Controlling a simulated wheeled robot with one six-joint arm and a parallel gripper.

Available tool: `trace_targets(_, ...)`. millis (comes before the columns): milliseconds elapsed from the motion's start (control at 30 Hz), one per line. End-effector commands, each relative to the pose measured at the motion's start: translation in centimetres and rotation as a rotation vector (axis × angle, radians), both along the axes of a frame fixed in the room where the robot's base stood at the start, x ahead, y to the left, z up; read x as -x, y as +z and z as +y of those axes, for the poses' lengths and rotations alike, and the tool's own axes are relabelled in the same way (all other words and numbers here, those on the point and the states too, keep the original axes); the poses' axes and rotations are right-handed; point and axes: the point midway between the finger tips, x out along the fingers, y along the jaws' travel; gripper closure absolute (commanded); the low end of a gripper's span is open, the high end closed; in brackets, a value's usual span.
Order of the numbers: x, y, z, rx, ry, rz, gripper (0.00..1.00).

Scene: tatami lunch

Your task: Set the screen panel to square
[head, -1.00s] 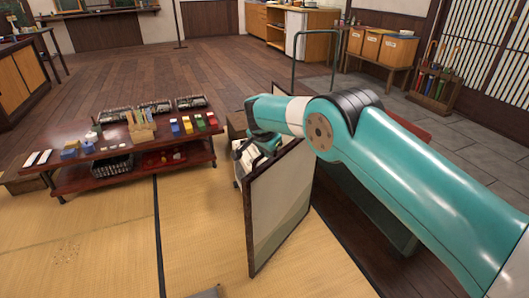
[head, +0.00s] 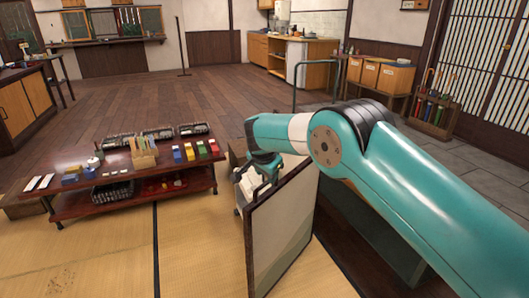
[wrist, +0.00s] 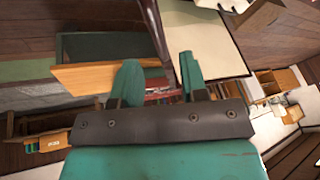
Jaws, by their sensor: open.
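The screen panel (head: 283,230) stands upright at front centre in the head view, a pale face with a green lower part in a dark frame. It is turned at an angle, with its near edge on the left. My gripper (head: 262,188) is at the panel's upper left, partly hidden by my arm and the frame. In the wrist view my gripper (wrist: 160,82) is open, and the panel's dark frame edge (wrist: 158,32) runs down between the fingers, nearer the right one. Whether a finger touches it I cannot tell.
A low red-brown table (head: 130,158) with coloured boxes and trays stands to the left. Tatami (head: 195,240) between it and the panel is clear. A metal rail (head: 296,85) and a shelf with orange boxes (head: 395,76) stand behind on the right.

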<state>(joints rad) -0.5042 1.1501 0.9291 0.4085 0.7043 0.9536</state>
Motion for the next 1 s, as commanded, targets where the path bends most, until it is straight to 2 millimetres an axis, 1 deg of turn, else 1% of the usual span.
trace_targets(33, 0.5, 1.6, 0.3, -0.001, 0.002, -0.003, 0.60)
trace_targets(200, 2.3, 5.7, 0.7, -0.002, 0.000, -0.004, 0.60)
trace_targets(400, 4.2, 9.7, 1.2, 0.000, -0.001, -0.003, 0.60)
trace_targets(500, 4.8, 11.1, 1.4, 0.000, -0.001, -0.003, 0.60)
trace_targets(600, 5.3, 11.9, 1.5, 0.000, -0.001, -0.001, 0.60)
trace_targets(700, 5.5, 12.3, 1.5, 0.001, -0.001, -0.002, 0.60)
trace_targets(967, 5.5, 12.4, 1.6, 0.001, -0.001, -0.002, 0.60)
trace_targets(1000, 5.5, 12.4, 1.5, 0.001, -0.001, -0.002, 0.67)
